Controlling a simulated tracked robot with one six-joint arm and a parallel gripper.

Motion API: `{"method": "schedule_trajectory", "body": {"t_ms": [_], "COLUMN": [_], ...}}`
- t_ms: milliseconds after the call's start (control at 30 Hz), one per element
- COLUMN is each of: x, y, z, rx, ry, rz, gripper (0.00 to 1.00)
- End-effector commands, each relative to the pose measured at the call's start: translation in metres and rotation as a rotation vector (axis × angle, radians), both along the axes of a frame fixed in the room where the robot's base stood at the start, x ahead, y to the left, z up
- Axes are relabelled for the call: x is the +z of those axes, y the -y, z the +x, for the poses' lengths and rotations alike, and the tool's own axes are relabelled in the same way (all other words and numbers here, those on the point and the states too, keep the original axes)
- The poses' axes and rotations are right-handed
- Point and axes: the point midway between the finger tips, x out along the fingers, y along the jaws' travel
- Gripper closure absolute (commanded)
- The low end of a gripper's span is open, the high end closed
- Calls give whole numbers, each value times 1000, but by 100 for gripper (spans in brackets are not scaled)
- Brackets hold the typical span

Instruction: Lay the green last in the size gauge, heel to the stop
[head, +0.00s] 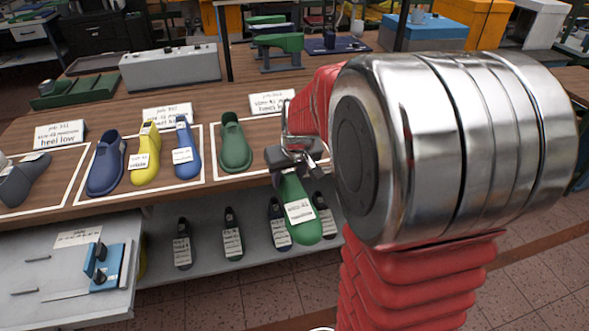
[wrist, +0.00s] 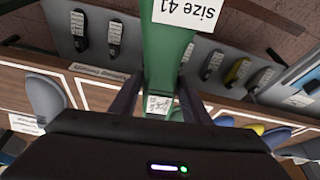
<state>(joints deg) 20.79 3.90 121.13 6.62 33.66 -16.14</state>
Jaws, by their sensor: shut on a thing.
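The green last (head: 302,226) hangs from my gripper (head: 290,158), above and in front of the lower shelf at the table's front edge. It points downward and carries a white label. My gripper is shut on its upper end. In the wrist view the green last (wrist: 166,60) runs up between my two dark fingers, with a label that reads size 41. A blue device with an upright plate (head: 105,268), which looks like the size gauge, stands on a pale side table at the lower left, apart from the last. No last lies in it.
On the wooden table stand a green shoe (head: 235,143), blue shoe (head: 106,165), yellow last (head: 146,155) and blue last (head: 186,150) within white outlines. The lower shelf (head: 205,262) holds several dark lasts close to the held one. A grey box (head: 170,68) stands farther back.

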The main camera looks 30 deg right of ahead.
Motion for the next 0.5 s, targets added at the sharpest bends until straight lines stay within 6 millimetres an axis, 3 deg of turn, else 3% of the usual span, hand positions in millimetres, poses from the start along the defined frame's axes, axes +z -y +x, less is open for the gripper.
{"method": "schedule_trajectory", "body": {"t_ms": [200,500], "x": [-25,-57], "y": [-60,-141], "z": [33,60], "rx": [66,145], "ry": [1,11], "rz": [0,5], "gripper": [100,100]}}
